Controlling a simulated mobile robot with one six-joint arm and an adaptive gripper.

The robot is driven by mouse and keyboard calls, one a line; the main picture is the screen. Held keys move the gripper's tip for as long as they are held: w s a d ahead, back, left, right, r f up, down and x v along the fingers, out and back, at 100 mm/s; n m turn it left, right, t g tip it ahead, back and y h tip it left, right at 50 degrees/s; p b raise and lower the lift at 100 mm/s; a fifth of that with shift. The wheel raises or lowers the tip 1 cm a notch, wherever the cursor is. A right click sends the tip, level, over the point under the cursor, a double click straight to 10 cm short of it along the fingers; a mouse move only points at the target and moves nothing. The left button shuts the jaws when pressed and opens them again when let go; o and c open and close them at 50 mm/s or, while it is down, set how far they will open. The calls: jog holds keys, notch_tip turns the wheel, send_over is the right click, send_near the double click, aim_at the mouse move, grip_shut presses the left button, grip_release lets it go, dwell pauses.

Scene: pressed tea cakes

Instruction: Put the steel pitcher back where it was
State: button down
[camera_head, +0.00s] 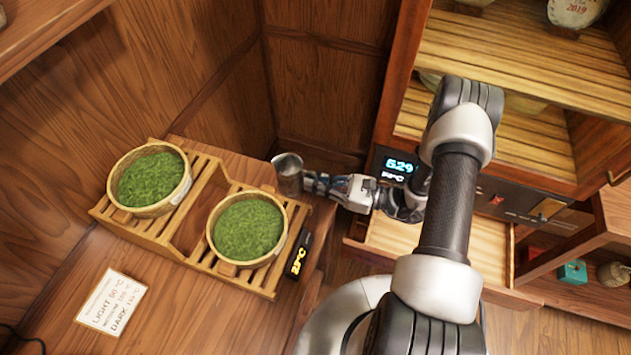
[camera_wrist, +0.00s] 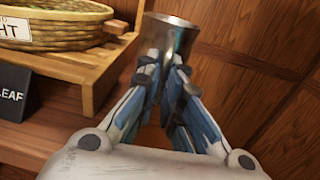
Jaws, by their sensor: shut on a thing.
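The steel pitcher (camera_head: 288,172) is a small grey metal vessel near the right end of the slatted wooden rack. My gripper (camera_head: 310,182) reaches in from the right and is shut on it. In the wrist view the pitcher (camera_wrist: 170,40) stands up between the blue-and-grey fingers of my gripper (camera_wrist: 168,75), with its rim at the top. The fingers hide its lower part. I cannot tell whether its base touches the counter.
Two baskets of green leaf (camera_head: 150,180) (camera_head: 247,229) sit on the slatted rack (camera_head: 195,215). A temperature card (camera_head: 111,302) lies on the counter. A drawer (camera_head: 385,240) is open below a lit panel (camera_head: 400,167); shelves (camera_head: 480,60) rise behind.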

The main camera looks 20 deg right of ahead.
jog(key=c, duration=1.8)
grip_release()
jog(key=shift+o, duration=0.2)
jog(key=shift+r, duration=0.1)
jog(key=shift+s+d+r+p, duration=0.1)
jog(key=shift+d+p, duration=0.15)
jog(key=shift+p, duration=0.05)
jog(key=p+v, duration=0.1)
jog(key=v, duration=1)
jog(key=s+a+r+n+g+h, duration=0.3)
jog(key=a+r+n+g, duration=0.3)
jog(key=r, duration=0.3)
jog(key=s+a+r+n+g+h, duration=0.25)
jog(key=r+n+g, duration=0.25)
jog(key=r+n, duration=0.3)
jog(key=s+a+r+n+t+h, duration=0.1)
jog(key=s+r+n+t+h, duration=0.5)
jog(key=s+r+n+h, duration=0.3)
jog(key=shift+s+r+n+h, duration=0.4)
jog(key=shift+r+n, duration=0.3)
jog(key=shift+r, duration=0.95)
